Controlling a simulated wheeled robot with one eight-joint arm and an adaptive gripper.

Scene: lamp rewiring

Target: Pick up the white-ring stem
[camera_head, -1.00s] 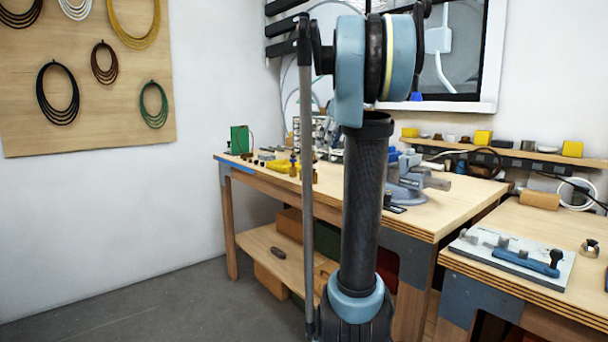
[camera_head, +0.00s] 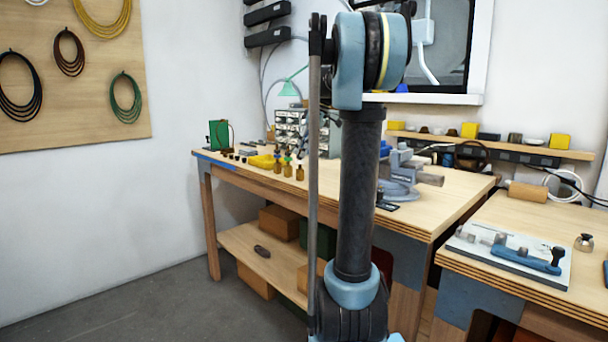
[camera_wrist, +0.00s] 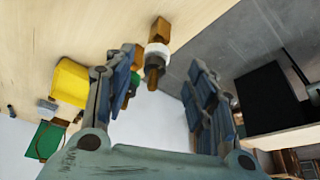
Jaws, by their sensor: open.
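In the wrist view, the white-ring stem (camera_wrist: 157,52) shows a brown block-like end, a white band and a dark, narrow lower part. It lies at the top centre, ahead of and between the fingers of my gripper (camera_wrist: 152,84). My gripper is open with nothing held, and a clear gap shows between its fingers. Another brown piece is partly hidden behind the left finger. In the head view, several small amber stems (camera_head: 287,169) stand near the bench's front edge. I cannot tell which has the white ring, and my gripper is out of frame there.
A yellow bin (camera_wrist: 70,82) and a green block (camera_wrist: 45,140) lie left in the wrist view. In the head view, a grey-blue vise (camera_head: 402,178) stands on the wooden bench (camera_head: 440,205), right of the stems. A second bench with a tool board (camera_head: 510,254) stands at right.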

